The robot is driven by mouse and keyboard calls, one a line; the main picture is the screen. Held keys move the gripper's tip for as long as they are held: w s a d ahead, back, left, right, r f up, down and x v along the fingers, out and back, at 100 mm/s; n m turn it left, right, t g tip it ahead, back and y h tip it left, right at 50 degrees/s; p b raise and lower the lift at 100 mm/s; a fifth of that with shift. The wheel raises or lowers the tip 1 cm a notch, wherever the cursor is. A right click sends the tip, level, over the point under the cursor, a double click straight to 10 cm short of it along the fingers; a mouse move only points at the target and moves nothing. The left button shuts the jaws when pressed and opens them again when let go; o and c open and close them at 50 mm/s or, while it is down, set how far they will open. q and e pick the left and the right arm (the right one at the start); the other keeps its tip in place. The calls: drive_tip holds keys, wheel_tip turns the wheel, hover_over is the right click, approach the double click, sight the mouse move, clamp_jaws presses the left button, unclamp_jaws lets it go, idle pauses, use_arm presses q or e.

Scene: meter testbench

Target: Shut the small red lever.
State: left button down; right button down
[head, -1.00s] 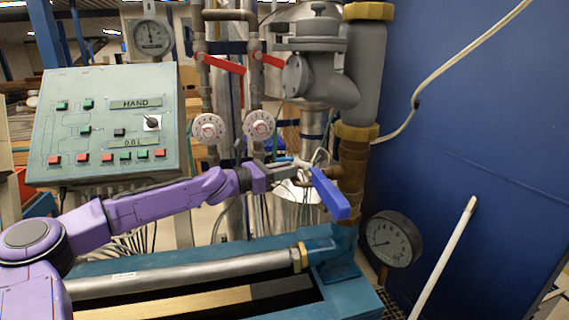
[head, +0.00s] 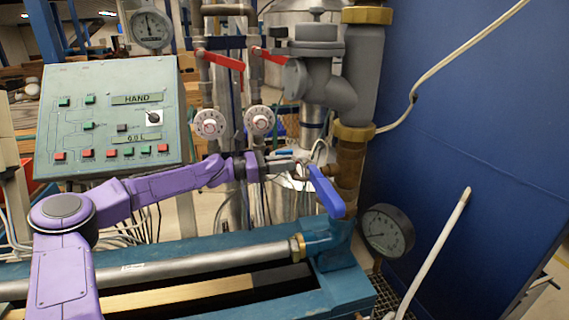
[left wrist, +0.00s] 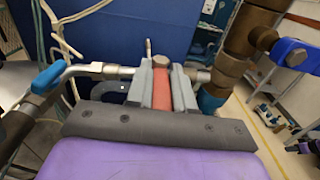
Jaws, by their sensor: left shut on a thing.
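The small red lever (left wrist: 162,88) shows in the left wrist view as a short red bar below a round metal bolt head. It sits on a thin horizontal metal pipe. My left gripper (left wrist: 162,92) has its two grey fingers on either side of the lever, shut on it. In the head view my left gripper (head: 284,168) is at the pipework, just left of a blue lever; the small red lever is hidden or too small to tell there. My right gripper is not in view.
A large blue lever (head: 326,190) stands close right of the gripper. Two longer red levers (head: 222,60) are on the pipes above, with white dials (head: 209,124) below them. A control panel (head: 110,120) is at left. A pressure gauge (head: 386,231) and blue wall (head: 470,130) are at right.

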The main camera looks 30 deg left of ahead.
use_arm(q)
drive_tip(key=c, duration=1.1)
unclamp_jaws()
drive_tip(key=shift+r, duration=0.1)
drive_tip(key=shift+o, duration=0.5)
drive_tip(key=shift+a, duration=0.1)
drive_tip(key=p+v, duration=0.1)
drive_tip(key=v, duration=0.9)
drive_tip(key=shift+a, duration=0.15)
drive_tip(key=shift+s+a, duration=0.1)
drive_tip(key=shift+s, duration=0.05)
drive_tip(key=shift+f, duration=0.2)
